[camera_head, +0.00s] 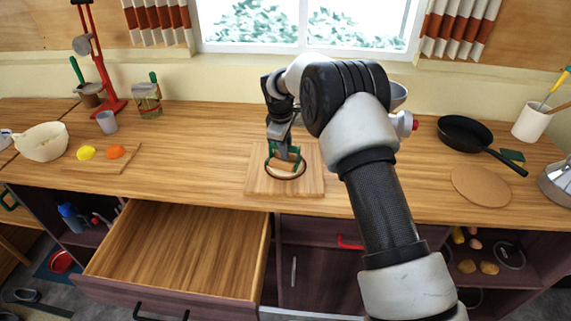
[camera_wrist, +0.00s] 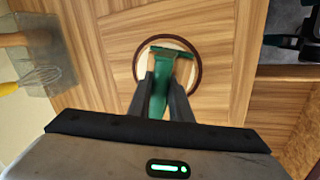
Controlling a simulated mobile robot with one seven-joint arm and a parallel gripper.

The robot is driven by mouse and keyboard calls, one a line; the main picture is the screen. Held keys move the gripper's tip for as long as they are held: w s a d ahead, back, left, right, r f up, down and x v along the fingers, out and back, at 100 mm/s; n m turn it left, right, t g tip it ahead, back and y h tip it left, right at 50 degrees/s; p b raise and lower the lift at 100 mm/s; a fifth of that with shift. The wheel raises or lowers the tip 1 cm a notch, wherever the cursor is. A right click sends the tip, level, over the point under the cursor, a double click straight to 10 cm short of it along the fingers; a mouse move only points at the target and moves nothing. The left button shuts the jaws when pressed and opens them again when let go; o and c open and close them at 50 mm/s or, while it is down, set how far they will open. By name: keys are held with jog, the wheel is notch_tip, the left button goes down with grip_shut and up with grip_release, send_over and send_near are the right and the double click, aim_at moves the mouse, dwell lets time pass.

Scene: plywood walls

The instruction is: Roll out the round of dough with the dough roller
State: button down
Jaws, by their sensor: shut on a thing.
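The dough roller (camera_head: 295,161) has green parts and a light wooden part. In the wrist view the roller (camera_wrist: 160,102) has its green handle between my fingers, with a green crosspiece over the dough. My gripper (camera_head: 283,150) is shut on it, pointing down; it also shows in the wrist view (camera_wrist: 165,88). The round of dough (camera_head: 285,174) is pale with a dark brown rim and lies on a square wooden board (camera_head: 312,186). In the wrist view the dough (camera_wrist: 146,52) is partly hidden by the roller and fingers. I cannot tell whether the roller touches it.
An open, empty drawer (camera_head: 180,250) juts out below the counter at front left. A board with a lemon (camera_head: 86,153) and an orange (camera_head: 116,151) lies at left. A black pan (camera_head: 465,133) and a round brown mat (camera_head: 481,186) are at right. Counter beside the board is clear.

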jog(key=shift+s+a+f, duration=0.1)
jog(key=shift+s+a, duration=0.1)
jog(key=shift+s, duration=0.35)
jog(key=shift+s+a+f, duration=0.1)
jog(key=shift+s+a, duration=0.05)
jog(key=shift+s, duration=0.4)
jog(key=shift+w, duration=0.1)
jog(key=shift+w+d+r+p, duration=0.1)
jog(key=shift+w+d+p, duration=0.2)
jog(key=shift+w, duration=0.75)
jog(key=shift+w+d+r+p, duration=0.1)
jog(key=shift+w+d+p, duration=0.15)
jog(key=shift+w, duration=0.75)
jog(key=shift+w+d+p, duration=0.3)
jog(key=shift+w, duration=0.75)
jog(key=shift+s, duration=0.1)
jog(key=shift+s+a+f+b, duration=0.1)
jog(key=shift+s+a+b, duration=0.3)
jog(key=shift+s, duration=0.7)
jog(key=shift+s+a+b, duration=0.2)
jog(key=shift+s+b, duration=0.3)
jog(key=shift+s, duration=0.65)
jog(key=shift+s+a+f+b, duration=0.1)
jog(key=shift+s+a+b, duration=0.3)
jog(key=shift+s, duration=0.7)
jog(key=shift+d, duration=0.15)
